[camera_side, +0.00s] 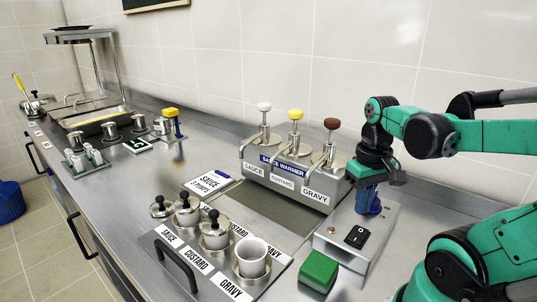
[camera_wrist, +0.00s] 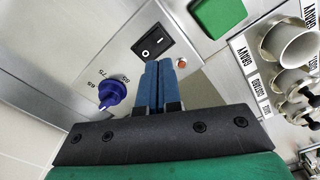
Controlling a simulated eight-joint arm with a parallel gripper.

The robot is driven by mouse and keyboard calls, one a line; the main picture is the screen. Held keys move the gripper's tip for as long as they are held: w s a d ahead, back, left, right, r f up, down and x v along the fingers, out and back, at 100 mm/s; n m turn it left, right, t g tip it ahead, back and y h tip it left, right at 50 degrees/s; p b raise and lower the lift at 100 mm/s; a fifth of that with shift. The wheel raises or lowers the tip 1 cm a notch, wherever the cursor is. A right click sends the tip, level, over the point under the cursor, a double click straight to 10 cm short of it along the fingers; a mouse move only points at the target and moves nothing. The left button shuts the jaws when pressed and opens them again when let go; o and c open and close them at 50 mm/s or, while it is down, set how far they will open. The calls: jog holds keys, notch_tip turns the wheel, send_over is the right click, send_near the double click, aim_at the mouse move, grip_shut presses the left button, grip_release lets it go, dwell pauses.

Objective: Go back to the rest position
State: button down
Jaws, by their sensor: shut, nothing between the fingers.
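My gripper (camera_side: 367,203) has its blue fingers closed together and pointing down, with nothing between them. In the side view it is over the grey control box (camera_side: 338,243) at the right end of the sauce warmer (camera_side: 282,175). In the wrist view the closed fingertips (camera_wrist: 159,66) appear beside the black rocker switch (camera_wrist: 152,45) and the small red light (camera_wrist: 182,62). The blue dial (camera_wrist: 112,92) is left of the fingers, apart from them in that picture. In the side view the fingers partly hide the dial. I cannot tell the exact height above the box.
A green block (camera_side: 318,271) lies in front of the box. The warmer carries three pumps with white, yellow (camera_side: 296,115) and brown knobs. A labelled panel (camera_side: 205,262) holds lidded pots and an open white cup (camera_side: 252,257). A tiled wall stands behind; space above the counter is open.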

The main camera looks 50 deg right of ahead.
jog(key=shift+r, duration=0.3)
jog(key=w+a+r+n+t, duration=0.1)
jog(key=w+a+n+t, duration=0.5)
jog(key=w+a, duration=0.4)
jog(key=shift+a+r+t, duration=0.25)
jog(key=shift+a+t, duration=0.35)
jog(key=shift+a, duration=0.15)
